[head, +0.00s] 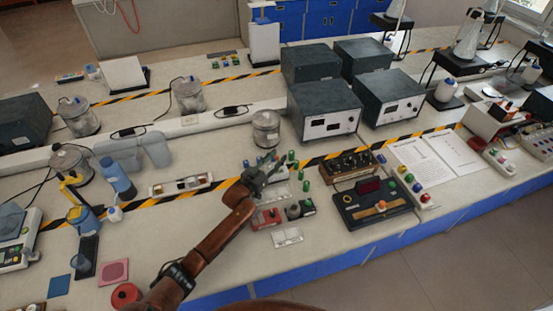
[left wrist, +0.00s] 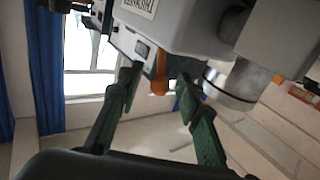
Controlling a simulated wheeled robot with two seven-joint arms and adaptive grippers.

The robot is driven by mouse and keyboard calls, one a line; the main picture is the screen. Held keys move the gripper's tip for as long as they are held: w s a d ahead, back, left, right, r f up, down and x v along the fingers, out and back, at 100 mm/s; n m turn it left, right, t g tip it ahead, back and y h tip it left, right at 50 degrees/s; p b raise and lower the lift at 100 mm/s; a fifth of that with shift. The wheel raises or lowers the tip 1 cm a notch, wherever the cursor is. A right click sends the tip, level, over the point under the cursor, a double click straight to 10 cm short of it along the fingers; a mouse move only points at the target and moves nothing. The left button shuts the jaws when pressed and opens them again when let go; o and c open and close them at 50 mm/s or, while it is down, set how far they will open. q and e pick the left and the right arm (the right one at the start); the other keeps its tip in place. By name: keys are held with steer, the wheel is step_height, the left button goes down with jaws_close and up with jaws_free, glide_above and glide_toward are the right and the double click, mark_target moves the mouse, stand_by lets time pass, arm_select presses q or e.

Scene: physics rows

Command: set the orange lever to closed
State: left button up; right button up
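A black box (head: 358,212) with a dark red display stands on the bench at the right front, with an orange lever-like part (head: 381,206) on its top. My left gripper (head: 264,171) is above the bench, left of this box and apart from it. In the left wrist view, my left gripper (left wrist: 160,86) has its two green fingers spread with nothing held between them. Beyond the fingertips, an orange lever (left wrist: 160,76) hangs from a grey-white device (left wrist: 175,28). I cannot tell whether this is the same orange part. My right gripper is not in view.
Small red and green blocks (head: 267,218) lie below my left gripper. A metal canister (head: 266,130) stands behind it. Grey instrument boxes (head: 325,122) and paper sheets (head: 425,160) are farther right.

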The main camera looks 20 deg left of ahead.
arm_select(q)
jaws_close()
stand_by(0.4)
stand_by(0.4)
